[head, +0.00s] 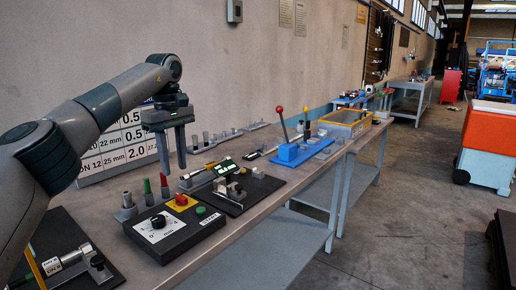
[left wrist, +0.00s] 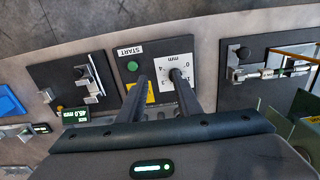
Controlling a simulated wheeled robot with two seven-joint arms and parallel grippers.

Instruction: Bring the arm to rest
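My left arm comes in from the left in the head view. Its gripper (head: 174,168) hangs with its fingers pointing down above the workbench, behind the control box. The two fingers are apart with nothing between them. In the left wrist view the gripper's fingers (left wrist: 162,78) reach over the black control box (left wrist: 152,52), apart and empty. The control box (head: 172,238) has a dial on a white plate, a red button on yellow and a green button. My right arm and gripper are in neither view.
The workbench (head: 262,208) runs along the wall. A black fixture board (head: 232,203) lies beyond the control box, and another (head: 72,258) lies nearer. A blue lever press (head: 298,153) and a yellow-rimmed sieve tray (head: 345,121) stand farther along.

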